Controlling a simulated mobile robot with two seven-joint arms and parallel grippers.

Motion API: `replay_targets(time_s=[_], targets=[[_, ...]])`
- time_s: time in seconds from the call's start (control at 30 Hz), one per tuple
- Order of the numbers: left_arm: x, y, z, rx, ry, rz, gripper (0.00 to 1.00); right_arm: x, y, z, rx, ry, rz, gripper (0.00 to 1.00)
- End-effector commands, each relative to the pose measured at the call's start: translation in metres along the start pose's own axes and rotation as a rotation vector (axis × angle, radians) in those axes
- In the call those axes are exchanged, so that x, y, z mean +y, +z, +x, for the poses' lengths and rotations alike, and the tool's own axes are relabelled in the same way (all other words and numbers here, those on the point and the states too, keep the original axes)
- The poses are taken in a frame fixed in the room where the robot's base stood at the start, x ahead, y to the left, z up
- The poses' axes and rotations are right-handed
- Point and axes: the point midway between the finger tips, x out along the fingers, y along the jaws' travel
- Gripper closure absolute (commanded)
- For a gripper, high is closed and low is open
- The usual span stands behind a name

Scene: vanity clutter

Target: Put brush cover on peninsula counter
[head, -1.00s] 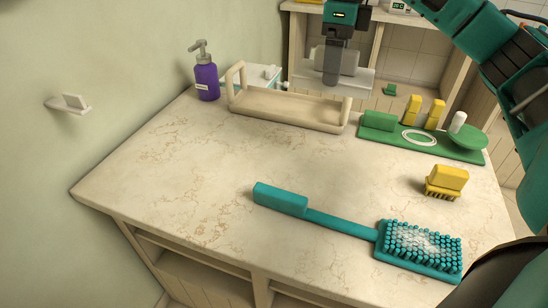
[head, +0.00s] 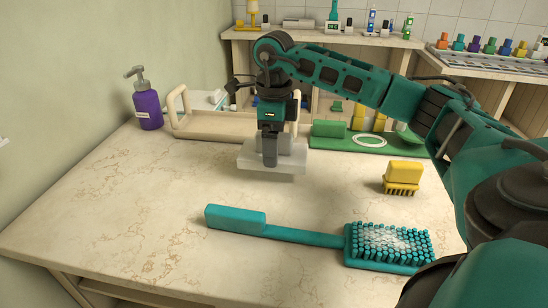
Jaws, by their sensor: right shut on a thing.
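A pale grey-white, block-like thing, which I take for the brush cover (head: 289,163), is held in my right gripper (head: 270,158). The gripper points straight down and is shut on it. The cover is low over the marble peninsula counter (head: 130,215), just in front of the beige tray. I cannot tell whether its underside touches the counter. A teal brush (head: 300,235) lies on the counter nearer to me, with its bristles up at the right and some white stuff among them. My left gripper is not in view.
The beige tray (head: 215,130) and a purple pump bottle (head: 148,108) stand at the back left. A green tray (head: 350,144) with items is at the back right, partly behind my arm. A yellow brush (head: 403,176) stands at right. The counter's left and middle are clear.

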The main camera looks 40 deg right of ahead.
Motion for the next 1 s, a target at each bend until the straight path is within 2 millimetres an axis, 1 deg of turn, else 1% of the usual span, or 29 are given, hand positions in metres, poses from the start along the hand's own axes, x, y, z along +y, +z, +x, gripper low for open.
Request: replay_targets(time_s=[0.03,0.1,0.2,0.47,0.6,0.63,0.73,0.93,1.0], targets=[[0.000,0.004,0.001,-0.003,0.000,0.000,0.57,0.000,-0.001,0.010,0.003,0.002,0.000,0.41],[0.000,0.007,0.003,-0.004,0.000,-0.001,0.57,0.001,-0.001,0.022,0.003,0.003,0.000,0.41],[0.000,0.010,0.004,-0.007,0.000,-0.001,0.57,0.000,-0.001,0.034,0.003,0.001,0.000,0.41],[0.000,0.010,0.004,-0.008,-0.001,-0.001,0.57,0.000,0.000,0.035,0.001,0.000,0.000,0.41],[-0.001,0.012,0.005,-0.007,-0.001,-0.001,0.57,0.000,-0.001,0.039,0.002,0.001,0.000,0.41],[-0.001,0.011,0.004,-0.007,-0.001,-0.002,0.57,0.000,-0.001,0.038,0.001,0.000,0.000,0.09],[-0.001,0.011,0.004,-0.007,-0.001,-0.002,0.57,0.000,0.000,0.038,0.002,0.001,0.000,0.00],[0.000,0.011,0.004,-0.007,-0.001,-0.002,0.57,0.000,0.000,0.037,0.001,0.001,0.000,0.00],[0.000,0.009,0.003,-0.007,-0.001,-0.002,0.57,0.000,0.000,0.035,0.001,0.000,0.000,0.00]])
